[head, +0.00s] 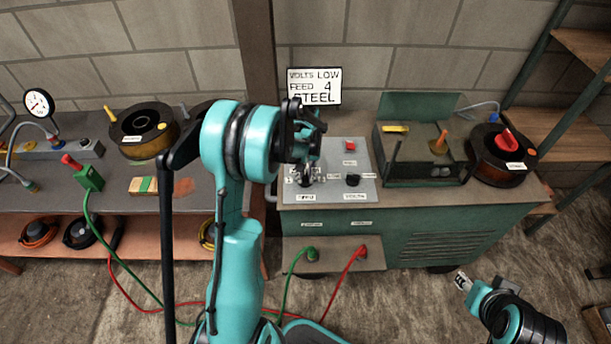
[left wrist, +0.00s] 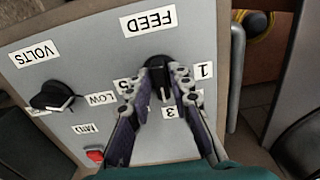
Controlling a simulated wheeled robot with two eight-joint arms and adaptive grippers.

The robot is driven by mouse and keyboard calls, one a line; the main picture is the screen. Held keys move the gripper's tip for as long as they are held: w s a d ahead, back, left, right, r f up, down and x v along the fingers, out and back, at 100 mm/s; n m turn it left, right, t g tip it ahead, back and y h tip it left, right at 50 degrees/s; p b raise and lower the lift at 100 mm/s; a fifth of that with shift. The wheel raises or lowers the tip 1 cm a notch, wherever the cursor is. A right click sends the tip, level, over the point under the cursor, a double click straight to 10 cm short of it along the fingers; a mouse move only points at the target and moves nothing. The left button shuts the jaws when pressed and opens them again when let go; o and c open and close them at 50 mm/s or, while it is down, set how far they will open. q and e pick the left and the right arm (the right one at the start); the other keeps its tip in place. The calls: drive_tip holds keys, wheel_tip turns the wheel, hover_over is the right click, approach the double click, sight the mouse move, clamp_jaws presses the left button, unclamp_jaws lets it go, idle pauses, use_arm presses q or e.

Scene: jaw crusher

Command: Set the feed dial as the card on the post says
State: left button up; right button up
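The card (head: 314,86) on the post reads "VOLTS LOW, FEED 4, STEEL". The feed dial (left wrist: 158,70) is a black knob on the grey panel (left wrist: 75,40), under an upside-down FEED label (left wrist: 149,21) in the left wrist view. My left gripper (head: 305,165) is over the panel. In the left wrist view its fingers (left wrist: 161,80) straddle the knob, apart, with gaps showing beside its grip bar; contact is unclear. Numbers 1, 3 and part of 5 show; the fingers hide others. The dial's setting is unclear. My right gripper (head: 463,282) is low at right, away from the panel.
The volts dial (left wrist: 52,97) sits beside the feed dial, near LOW and MID labels. A red button (head: 350,146) is on the panel. A lidded green box (head: 417,165) and a cable reel (head: 500,160) stand to the right. A handle bar (left wrist: 236,75) edges the panel.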

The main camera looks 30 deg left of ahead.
use_arm(q)
clamp_jaws()
drive_tip(key=shift+m, duration=0.3)
drive_tip(key=m, duration=0.3)
drive_tip(key=shift+a, duration=0.1)
drive_tip(key=shift+m, duration=2)
drive_tip(key=o, duration=0.6)
unclamp_jaws()
